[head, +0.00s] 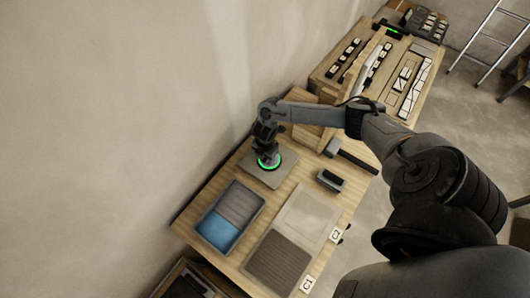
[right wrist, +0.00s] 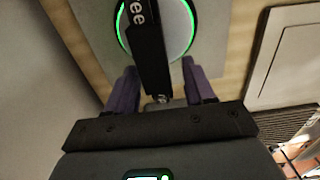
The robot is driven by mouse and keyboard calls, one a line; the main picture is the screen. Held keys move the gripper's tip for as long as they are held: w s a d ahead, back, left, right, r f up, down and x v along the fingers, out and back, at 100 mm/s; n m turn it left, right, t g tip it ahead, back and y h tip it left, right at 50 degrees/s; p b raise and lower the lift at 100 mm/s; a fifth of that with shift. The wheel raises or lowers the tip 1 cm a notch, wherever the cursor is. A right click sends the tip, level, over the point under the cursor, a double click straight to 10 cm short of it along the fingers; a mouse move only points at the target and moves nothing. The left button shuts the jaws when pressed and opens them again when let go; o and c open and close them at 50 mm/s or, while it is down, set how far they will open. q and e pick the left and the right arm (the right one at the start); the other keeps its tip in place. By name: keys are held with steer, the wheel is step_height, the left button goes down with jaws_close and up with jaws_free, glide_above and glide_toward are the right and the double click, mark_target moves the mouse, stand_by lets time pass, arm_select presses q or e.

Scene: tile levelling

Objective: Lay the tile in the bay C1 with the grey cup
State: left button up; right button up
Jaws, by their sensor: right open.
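A grey square tile (head: 287,160) lies on the wooden bench. A round grey cup with a glowing green ring (head: 262,166) sits on it; the ring (right wrist: 190,32) and its black handle (right wrist: 148,50) show in the right wrist view. My right gripper (head: 267,153) is above the cup. Its purple fingers (right wrist: 161,85) stand open on either side of the handle. Whether they touch it, I cannot tell. Bay C1 (head: 278,262), with its dark ribbed bed, is at the bench's front edge beside the label C1 (head: 307,284). My left gripper is not in view.
Bay C2 (head: 310,208) beside C1 holds a pale flat surface. A blue-and-grey tray (head: 230,216) lies left of the bays. A small dark block (head: 330,180) stands behind C2. A wooden upright (head: 310,136) and racks of parts are further back.

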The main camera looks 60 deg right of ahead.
steer(key=shift+f, duration=0.45)
jaws_close()
stand_by(0.5)
steer(key=shift+o, duration=0.5)
jaws_free()
